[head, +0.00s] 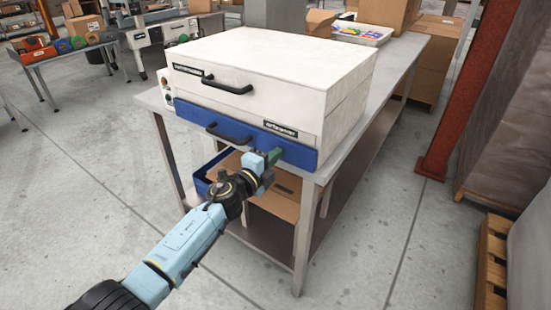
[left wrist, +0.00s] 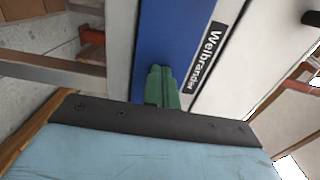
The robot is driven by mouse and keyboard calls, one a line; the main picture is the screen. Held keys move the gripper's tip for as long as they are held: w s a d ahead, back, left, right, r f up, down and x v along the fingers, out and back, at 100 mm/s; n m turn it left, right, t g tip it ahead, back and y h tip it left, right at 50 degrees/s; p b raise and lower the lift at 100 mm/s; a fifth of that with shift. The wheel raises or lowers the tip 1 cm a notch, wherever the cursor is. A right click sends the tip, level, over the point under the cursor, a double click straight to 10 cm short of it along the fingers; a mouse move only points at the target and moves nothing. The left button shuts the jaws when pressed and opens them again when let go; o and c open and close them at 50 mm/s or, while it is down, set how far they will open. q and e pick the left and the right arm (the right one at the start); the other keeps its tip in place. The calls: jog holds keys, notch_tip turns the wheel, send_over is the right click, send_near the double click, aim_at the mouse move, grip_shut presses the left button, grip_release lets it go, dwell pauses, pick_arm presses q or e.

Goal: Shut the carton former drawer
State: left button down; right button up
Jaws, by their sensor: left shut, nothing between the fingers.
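The carton former (head: 275,75) is a white box-shaped machine on a grey metal table. Its drawer has a blue front (head: 190,113) with a black handle (head: 228,135), low on the machine's near face. The front sits close to the white body; I cannot tell how large any gap is. My left gripper (head: 275,155) is shut and empty, its green fingertips at the right part of the blue front, right of the handle. In the left wrist view the green fingers (left wrist: 162,72) lie against the blue front (left wrist: 175,35) beside the label; exact contact is unclear. My right gripper is out of view.
The table's edge (head: 315,178) runs below the drawer. A cardboard box and a blue bin (head: 202,185) sit on the lower shelf. A tray (head: 362,33) stands behind the machine. An orange post (head: 465,90) is at right.

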pick_arm(q)
jog(key=shift+d+r, duration=0.2)
jog(key=shift+r, duration=0.15)
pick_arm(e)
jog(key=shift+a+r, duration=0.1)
